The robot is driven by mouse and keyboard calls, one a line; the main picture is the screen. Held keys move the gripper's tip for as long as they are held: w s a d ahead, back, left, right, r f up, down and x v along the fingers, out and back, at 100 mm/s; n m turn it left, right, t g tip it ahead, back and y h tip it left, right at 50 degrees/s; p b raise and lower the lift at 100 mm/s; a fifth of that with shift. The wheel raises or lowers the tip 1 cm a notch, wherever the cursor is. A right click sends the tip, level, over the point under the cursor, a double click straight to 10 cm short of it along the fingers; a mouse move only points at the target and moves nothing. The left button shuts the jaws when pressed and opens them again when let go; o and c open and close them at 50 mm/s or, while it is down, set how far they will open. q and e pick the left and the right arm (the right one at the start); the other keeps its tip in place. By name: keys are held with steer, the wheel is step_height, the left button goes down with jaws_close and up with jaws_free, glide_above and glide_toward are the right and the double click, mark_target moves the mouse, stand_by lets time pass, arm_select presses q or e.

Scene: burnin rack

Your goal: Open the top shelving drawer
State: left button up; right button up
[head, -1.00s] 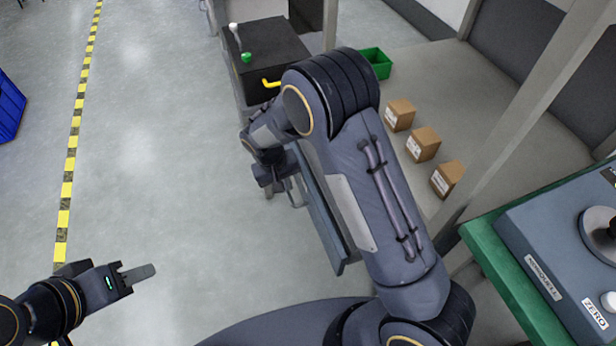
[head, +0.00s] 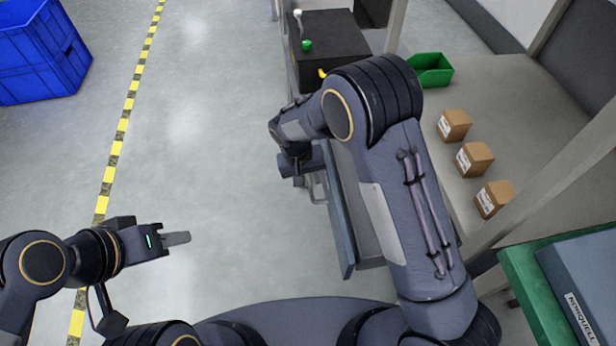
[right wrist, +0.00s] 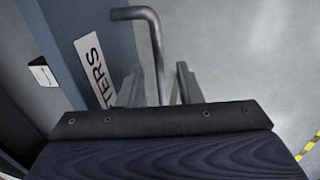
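The shelving drawer's blue-grey front (head: 342,225) stands beside my right arm, which covers much of it in the head view. In the right wrist view the front (right wrist: 75,50) carries a white label (right wrist: 95,68) ending in "TERS". Its grey bar handle (right wrist: 156,45) runs between the two fingers of my right gripper (right wrist: 158,88), with a visible gap on each side. My right gripper (head: 314,182) is small and partly hidden in the head view. My left gripper (head: 176,239) is over bare floor, away from the drawer; its fingers overlap side-on.
A dark cabinet (head: 335,45) with a yellow handle stands beyond my right arm. A green bin (head: 430,69) and three cardboard boxes (head: 474,159) sit on the shelf top. Blue crates (head: 40,55) stand at upper left. The floor between the yellow-black line and shelving is clear.

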step_height(320, 180, up, 8)
steer(key=a+p, duration=0.1)
steer(key=shift+a+f, duration=0.15)
steer(key=shift+a, duration=0.05)
stand_by(0.4)
stand_by(0.3)
